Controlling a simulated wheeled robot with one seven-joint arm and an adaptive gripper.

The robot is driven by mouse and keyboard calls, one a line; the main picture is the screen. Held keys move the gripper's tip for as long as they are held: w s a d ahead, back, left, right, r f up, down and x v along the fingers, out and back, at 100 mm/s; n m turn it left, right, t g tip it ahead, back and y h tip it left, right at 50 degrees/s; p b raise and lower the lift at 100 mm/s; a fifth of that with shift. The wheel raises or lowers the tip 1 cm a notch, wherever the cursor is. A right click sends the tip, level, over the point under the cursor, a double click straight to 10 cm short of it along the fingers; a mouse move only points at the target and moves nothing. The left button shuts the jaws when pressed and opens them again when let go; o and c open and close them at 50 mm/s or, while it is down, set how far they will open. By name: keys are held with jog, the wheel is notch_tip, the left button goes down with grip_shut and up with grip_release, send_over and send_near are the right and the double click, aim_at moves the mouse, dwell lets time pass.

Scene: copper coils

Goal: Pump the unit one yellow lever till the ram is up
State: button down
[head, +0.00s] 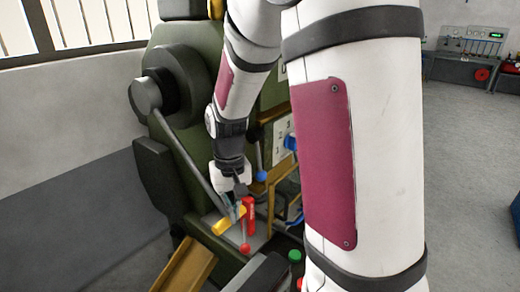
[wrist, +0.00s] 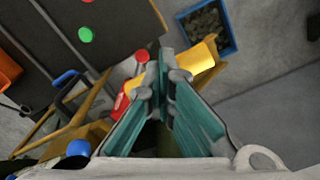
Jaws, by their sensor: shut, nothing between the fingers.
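The yellow lever (head: 228,222) is a short yellow bar low on the front of the green machine in the head view. In the wrist view the yellow lever (wrist: 202,60) runs behind my fingertips, which hide its middle. My gripper (head: 239,193) points down at it, and in the wrist view my gripper's teal fingers (wrist: 166,75) are closed with nothing between them. The tips are over or against the lever; I cannot tell whether they touch. The ram and the unit's label cannot be made out.
A red handle (head: 249,215) and a red knob (head: 245,248) stand close beside the lever. A blue knob (head: 261,176) and a green knob (head: 295,256) are nearby. A blue bin (wrist: 208,28) of dark pieces sits on the floor. Open floor (head: 460,150) lies to the right.

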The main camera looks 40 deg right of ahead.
jog(key=shift+w+a+f, duration=0.15)
jog(key=shift+w+f, duration=0.4)
jog(key=shift+f, duration=0.05)
jog(key=s+d+r+p, duration=0.1)
jog(key=s+r+p, duration=0.6)
jog(key=r, duration=0.6)
jog(key=p, duration=0.2)
jog(key=shift+d+p, duration=0.15)
jog(key=shift+p, duration=0.2)
jog(key=shift+d+f, duration=0.1)
jog(key=shift+f, duration=0.5)
jog(key=shift+f, duration=0.1)
